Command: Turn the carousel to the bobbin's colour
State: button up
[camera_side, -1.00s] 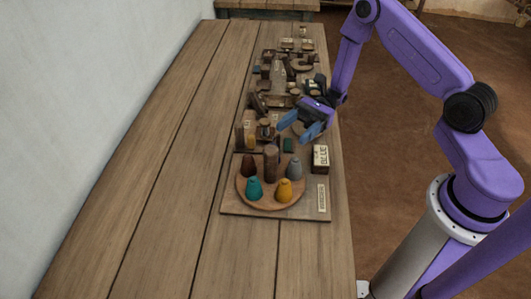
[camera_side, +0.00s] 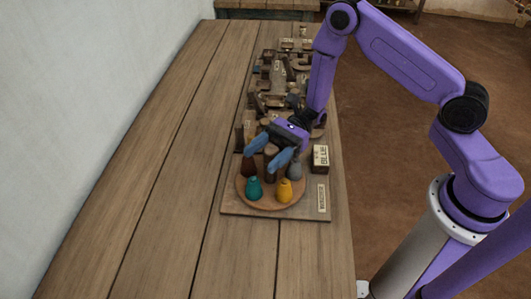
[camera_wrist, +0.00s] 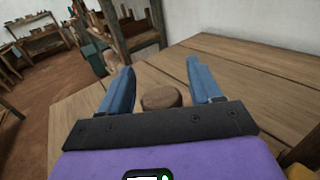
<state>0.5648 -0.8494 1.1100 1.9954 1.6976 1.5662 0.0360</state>
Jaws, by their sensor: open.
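The round wooden carousel (camera_side: 268,205) sits on a wooden board at the near end of the bench. It carries a teal cone (camera_side: 254,189) at the front left, a yellow cone (camera_side: 284,191) at the front right, a grey cone (camera_side: 295,168) at the right and a dark brown cone (camera_side: 248,166) at the back left. My gripper (camera_side: 268,152) is open over the carousel's central post, its blue fingers on either side. In the wrist view the post's round top (camera_wrist: 161,97) shows between the fingers. I cannot tell whether they touch it. I cannot identify a separate bobbin.
A small block labelled BLUE (camera_side: 320,157) stands at the board's back right corner. A pale label (camera_side: 322,198) lies on the board's right side, its writing unreadable. Several wooden parts crowd the bench beyond. The bench's left side is clear (camera_side: 170,190).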

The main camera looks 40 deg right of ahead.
grip_shut()
jog(key=shift+n+g, duration=0.4)
jog(key=shift+g, duration=0.2)
jog(key=n+g+h, duration=0.1)
jog(key=n+g, duration=0.1)
jog(key=n+g+h, duration=0.1)
jog(key=g, duration=0.2)
jog(key=n+g+h, duration=0.2)
jog(key=shift+s+d+n+g, duration=0.25)
jog(key=shift+s+n+g, duration=0.05)
jog(key=shift+s+g, duration=0.1)
jog(key=n+g+h, duration=0.3)
jog(key=h, duration=0.1)
jog(key=shift+s+d, duration=0.2)
jog(key=shift+d, duration=0.05)
jog(key=shift+s+d+n+g+h, duration=0.15)
jog(key=shift+n+g+h, duration=0.45)
jog(key=shift+n+h, duration=0.4)
jog(key=shift+w+d+n+g+h, duration=0.1)
jog(key=shift+n+g+h, duration=0.55)
jog(key=shift+h, duration=0.65)
